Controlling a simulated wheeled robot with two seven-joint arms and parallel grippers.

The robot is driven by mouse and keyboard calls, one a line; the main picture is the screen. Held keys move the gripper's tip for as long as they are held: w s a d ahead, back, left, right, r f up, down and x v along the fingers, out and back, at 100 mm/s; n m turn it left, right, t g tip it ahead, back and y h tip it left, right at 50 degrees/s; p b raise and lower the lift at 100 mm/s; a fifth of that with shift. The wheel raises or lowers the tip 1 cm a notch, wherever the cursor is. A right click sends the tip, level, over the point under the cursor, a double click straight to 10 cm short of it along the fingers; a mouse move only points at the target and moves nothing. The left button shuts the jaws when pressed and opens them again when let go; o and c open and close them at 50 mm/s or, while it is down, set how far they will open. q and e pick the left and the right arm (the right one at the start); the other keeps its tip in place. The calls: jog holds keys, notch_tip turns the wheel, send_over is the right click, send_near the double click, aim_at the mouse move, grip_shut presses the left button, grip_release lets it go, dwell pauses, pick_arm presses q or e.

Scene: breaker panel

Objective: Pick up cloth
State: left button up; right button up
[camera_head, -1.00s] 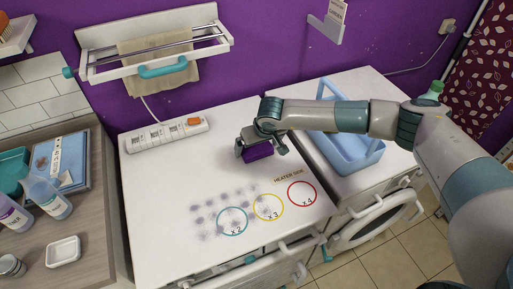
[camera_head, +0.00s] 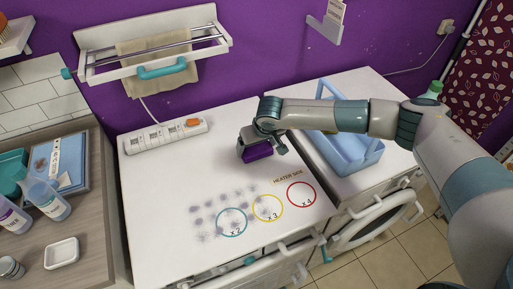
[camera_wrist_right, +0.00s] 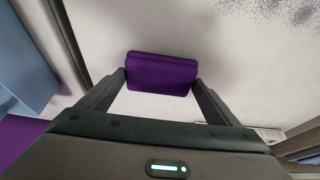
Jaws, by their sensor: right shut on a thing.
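A purple folded cloth (camera_head: 258,151) is between the fingers of my right gripper (camera_head: 262,147), at the middle of the white counter. In the right wrist view the cloth (camera_wrist_right: 162,73) is a purple block with both fingertips of my right gripper (camera_wrist_right: 160,88) pressed against its sides. I cannot tell whether the cloth touches the counter or hangs just above it. My left gripper is not in view.
The white counter (camera_head: 165,180) bears grey smudges and teal, yellow and red circles in front of the gripper. A white power strip (camera_head: 160,137) lies at the back left. A blue basket (camera_head: 360,158) stands to the right. A towel rack (camera_head: 160,58) hangs on the purple wall.

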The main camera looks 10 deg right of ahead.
aim_at(258, 148)
jog(key=shift+r+b, duration=0.5)
jog(key=shift+r, duration=0.15)
jog(key=shift+w+d+r+b, duration=0.1)
jog(key=shift+r+b, duration=0.3)
jog(key=shift+r, duration=0.2)
jog(key=shift+w+d+r+b, duration=0.1)
jog(key=shift+r+b, duration=0.3)
jog(key=shift+r, duration=0.2)
pick_arm(q)
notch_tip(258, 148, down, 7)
jog(key=b, duration=0.4)
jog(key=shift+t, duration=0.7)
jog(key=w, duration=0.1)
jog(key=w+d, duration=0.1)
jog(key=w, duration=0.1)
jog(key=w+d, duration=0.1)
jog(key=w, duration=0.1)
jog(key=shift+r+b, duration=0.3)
jog(key=shift+b, duration=0.05)
pick_arm(e)
jog(key=w+d+r, duration=0.4)
jog(key=d+r, duration=0.3)
jog(key=d, duration=0.3)
jog(key=shift+w, duration=0.3)
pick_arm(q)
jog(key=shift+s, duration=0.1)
pick_arm(e)
jog(key=shift+d, duration=0.1)
